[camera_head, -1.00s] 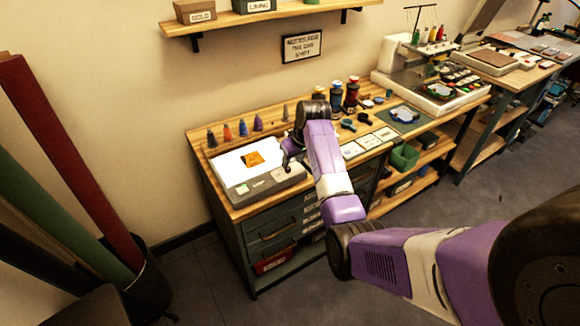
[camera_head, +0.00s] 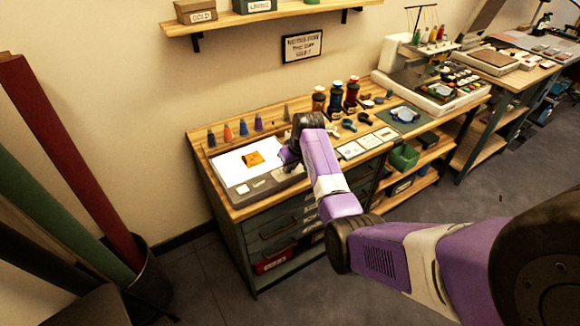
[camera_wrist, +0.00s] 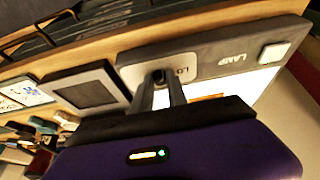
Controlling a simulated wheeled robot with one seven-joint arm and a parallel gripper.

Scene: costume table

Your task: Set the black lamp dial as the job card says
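The light box (camera_head: 228,165) stands at the left end of the wooden bench, with a bright white top and an orange patch (camera_head: 253,158) on it. In the wrist view its grey front panel (camera_wrist: 215,62) reads "LAMP" beside a white square button (camera_wrist: 273,53). The black lamp dial (camera_wrist: 158,76) sits on a pale plate with letters like "LO", partly hidden by my fingers. My gripper (camera_wrist: 159,88) has its two fingertips at the dial, one on each side, with a gap between them. Whether they press on it is unclear. In the head view my arm mostly hides the gripper.
Several pale cards (camera_head: 351,150) lie right of the box; their writing is unreadable here.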

